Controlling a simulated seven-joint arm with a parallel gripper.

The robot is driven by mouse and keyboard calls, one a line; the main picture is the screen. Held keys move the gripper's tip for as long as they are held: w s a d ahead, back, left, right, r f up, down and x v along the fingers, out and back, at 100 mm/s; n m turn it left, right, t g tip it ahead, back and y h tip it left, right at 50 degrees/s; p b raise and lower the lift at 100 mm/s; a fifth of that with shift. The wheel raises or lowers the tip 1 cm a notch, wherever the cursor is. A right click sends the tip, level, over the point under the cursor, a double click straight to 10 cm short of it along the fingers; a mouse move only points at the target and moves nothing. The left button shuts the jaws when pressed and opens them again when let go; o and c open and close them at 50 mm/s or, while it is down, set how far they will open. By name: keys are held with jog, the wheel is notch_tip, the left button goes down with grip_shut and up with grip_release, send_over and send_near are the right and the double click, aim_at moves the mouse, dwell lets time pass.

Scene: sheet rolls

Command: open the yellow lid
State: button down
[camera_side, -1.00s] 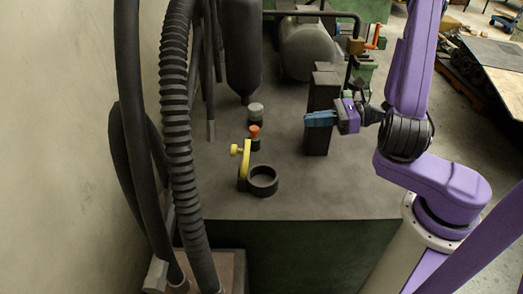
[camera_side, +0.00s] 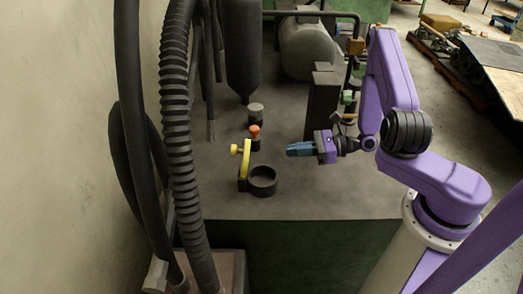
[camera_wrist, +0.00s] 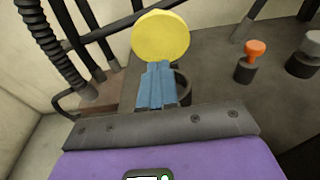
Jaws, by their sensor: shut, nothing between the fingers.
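The yellow lid (camera_side: 246,161) stands upright on edge at the left side of a dark round ring (camera_side: 262,191), with a yellow knob on its left. The ring's mouth is uncovered. In the wrist view the lid (camera_wrist: 160,36) shows as a broad yellow disc beyond my fingertips, and the ring (camera_wrist: 183,88) is partly hidden behind my fingers. My gripper (camera_side: 289,150) has blue fingers that are shut and empty. It points left, to the right of the lid and apart from it. In the wrist view my fingers (camera_wrist: 157,68) overlap the disc's lower edge.
An orange-topped post (camera_side: 254,137) and a grey-topped cylinder (camera_side: 256,113) stand behind the lid. A tall dark block (camera_side: 322,100) stands behind my gripper. Thick hoses (camera_side: 177,120) hang at the left. The bench top right of the ring is clear.

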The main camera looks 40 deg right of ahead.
jog(key=x, duration=0.5)
jog(key=r+x, duration=0.1)
jog(key=x, duration=0.2)
jog(key=shift+w+a+f, duration=0.1)
jog(key=shift+w+a, duration=0.1)
jog(key=shift+a, duration=0.05)
jog(key=shift+w+a, duration=0.45)
jog(key=shift+w+a+r, duration=0.55)
jog(key=shift+w+a, duration=0.05)
